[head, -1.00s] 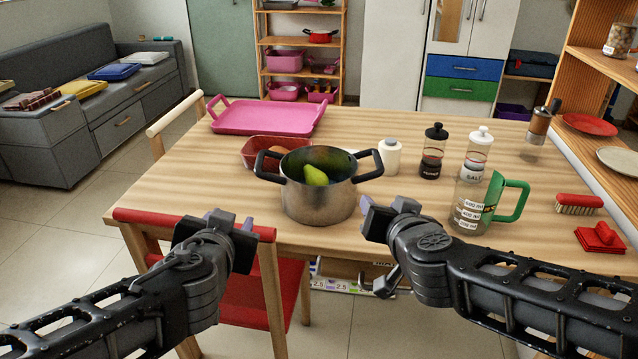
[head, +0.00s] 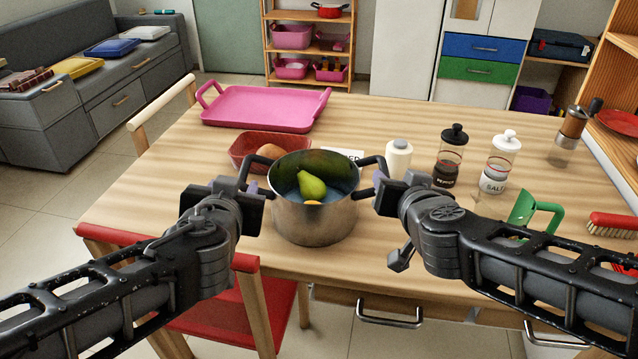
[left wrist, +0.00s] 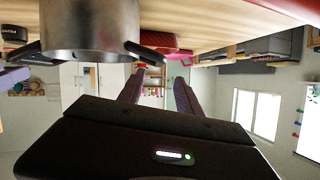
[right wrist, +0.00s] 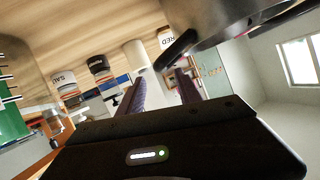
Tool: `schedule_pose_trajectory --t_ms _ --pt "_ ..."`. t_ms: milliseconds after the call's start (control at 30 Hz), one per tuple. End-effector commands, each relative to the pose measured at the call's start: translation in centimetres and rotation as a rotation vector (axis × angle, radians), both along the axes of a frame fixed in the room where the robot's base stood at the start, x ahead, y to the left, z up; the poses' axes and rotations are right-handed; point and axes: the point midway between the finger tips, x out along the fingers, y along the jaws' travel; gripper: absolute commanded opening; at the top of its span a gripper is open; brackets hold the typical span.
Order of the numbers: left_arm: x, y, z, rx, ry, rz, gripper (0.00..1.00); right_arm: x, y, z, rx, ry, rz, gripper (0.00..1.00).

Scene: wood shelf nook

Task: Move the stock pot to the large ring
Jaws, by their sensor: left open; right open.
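The stock pot (head: 313,217) is a steel pot with two black handles, upright on the wooden table. A green pear (head: 311,186) and a small orange item lie inside it. My left gripper (head: 254,188) is open beside the pot's left handle; in the left wrist view that handle (left wrist: 146,52) shows just beyond the open fingers. My right gripper (head: 376,182) is open beside the right handle; in the right wrist view that handle (right wrist: 177,48) shows close to the fingertips. Neither gripper visibly holds a handle. I cannot make out a large ring in any view.
Behind the pot are a red bowl (head: 262,146), a white bottle (head: 398,160) and a pink tray (head: 265,109). A red chair (head: 225,318) is at the front left.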

Motion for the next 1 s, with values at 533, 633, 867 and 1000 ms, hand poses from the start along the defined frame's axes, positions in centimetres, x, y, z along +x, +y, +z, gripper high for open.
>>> schedule_pose_trajectory --t_ms 533,633,867,1000 --pt "1.5 0.1 -0.7 0.000 0.004 0.000 0.41 1.0 0.1 -0.4 0.000 0.002 -0.001 0.41" --pt "2.8 0.2 -1.3 -0.002 0.005 0.000 0.41 1.8 0.1 -0.8 0.000 0.002 -0.001 0.41" --pt "6.5 0.4 -2.8 -0.002 0.004 -0.001 0.41 4.3 0.3 -1.8 0.000 0.002 -0.001 0.41" --pt "8.7 0.6 -3.7 -0.003 0.004 0.000 0.41 5.7 0.5 -2.4 0.000 0.002 0.000 0.41"
